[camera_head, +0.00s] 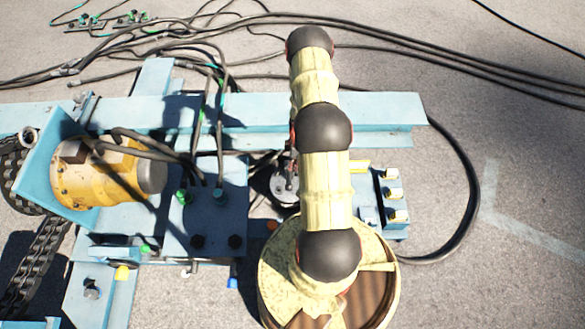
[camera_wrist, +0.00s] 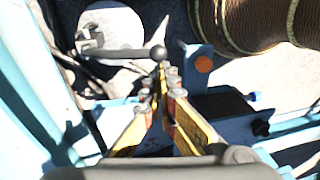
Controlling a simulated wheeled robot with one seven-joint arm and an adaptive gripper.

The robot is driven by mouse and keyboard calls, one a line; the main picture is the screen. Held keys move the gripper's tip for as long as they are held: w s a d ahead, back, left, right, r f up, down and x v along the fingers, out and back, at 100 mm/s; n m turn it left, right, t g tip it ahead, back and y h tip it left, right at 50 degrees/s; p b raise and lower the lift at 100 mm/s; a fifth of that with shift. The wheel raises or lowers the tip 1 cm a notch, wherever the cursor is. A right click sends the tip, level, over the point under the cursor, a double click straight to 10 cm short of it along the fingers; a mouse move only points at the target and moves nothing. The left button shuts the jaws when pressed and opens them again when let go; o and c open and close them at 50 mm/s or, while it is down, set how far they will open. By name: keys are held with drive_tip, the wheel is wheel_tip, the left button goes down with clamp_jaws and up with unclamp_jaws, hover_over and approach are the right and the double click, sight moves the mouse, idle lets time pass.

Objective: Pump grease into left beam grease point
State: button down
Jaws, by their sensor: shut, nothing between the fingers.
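My gripper (camera_wrist: 161,72) shows in the wrist view with its yellow fingers shut and nothing between the tips. A dark lever (camera_wrist: 120,52) with a round ball end lies just beyond the fingertips; whether they touch it I cannot tell. The lever runs left to a bracket in front of a pale round disc (camera_wrist: 118,24). In the head view my arm covers the middle, and I cannot make out the gripper. A round grey fitting (camera_head: 284,186) shows partly behind my arm. I cannot tell which fitting is the left beam grease point.
A blue beam (camera_head: 250,108) crosses behind my arm. A yellow motor (camera_head: 100,172) and a blue block (camera_head: 215,215) with hoses stand left. Black cables lie behind; the right floor is mostly clear.

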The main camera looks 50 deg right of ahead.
sight(290, 185)
drive_tip(key=f, duration=0.3)
drive_tip(key=a+f+b, duration=0.1)
drive_tip(key=f, duration=0.3)
drive_tip(key=a+f+b, duration=0.1)
drive_tip(key=f, duration=0.2)
drive_tip(key=shift+s+f, duration=0.1)
drive_tip(key=shift+f, duration=0.25)
